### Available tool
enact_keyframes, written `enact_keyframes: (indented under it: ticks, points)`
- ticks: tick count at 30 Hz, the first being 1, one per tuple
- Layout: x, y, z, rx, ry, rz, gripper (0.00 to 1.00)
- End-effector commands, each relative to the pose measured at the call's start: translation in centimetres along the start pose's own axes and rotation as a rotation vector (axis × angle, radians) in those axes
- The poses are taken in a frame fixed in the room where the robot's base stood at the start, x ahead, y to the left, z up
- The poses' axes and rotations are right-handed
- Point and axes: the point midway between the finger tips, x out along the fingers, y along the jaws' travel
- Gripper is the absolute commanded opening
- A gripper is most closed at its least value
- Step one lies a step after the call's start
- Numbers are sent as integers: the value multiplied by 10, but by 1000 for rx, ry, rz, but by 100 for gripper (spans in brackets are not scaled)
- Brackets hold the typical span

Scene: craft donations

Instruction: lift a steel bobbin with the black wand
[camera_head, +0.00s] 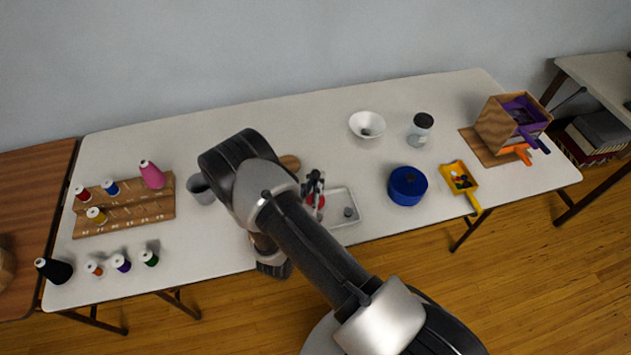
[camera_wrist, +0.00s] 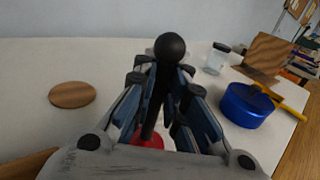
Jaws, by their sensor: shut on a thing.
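My gripper (camera_head: 314,186) is shut on the black wand (camera_wrist: 170,47), whose round black knob stands up between the fingers in the wrist view. A red round part (camera_wrist: 150,141) shows below the fingers at the wand's lower end; I cannot tell whether it is joined to the wand. The red also shows under my gripper in the head view (camera_head: 312,201). A small grey piece, which looks like a steel bobbin (camera_head: 348,212), lies in the shallow pale tray (camera_head: 343,191), just right of my gripper. My arm and gripper hide part of the tray.
A grey cup (camera_head: 200,190) and a thread rack (camera_head: 125,216) stand left. A wooden disc (camera_wrist: 72,95) lies behind my gripper.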

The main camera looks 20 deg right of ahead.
Motion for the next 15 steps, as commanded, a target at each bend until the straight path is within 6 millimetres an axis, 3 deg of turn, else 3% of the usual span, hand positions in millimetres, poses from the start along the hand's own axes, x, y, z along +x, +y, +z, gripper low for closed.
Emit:
enact_keyframes:
  ticks: [15]
  points:
    - [0,0,37,1,-2,0,0]
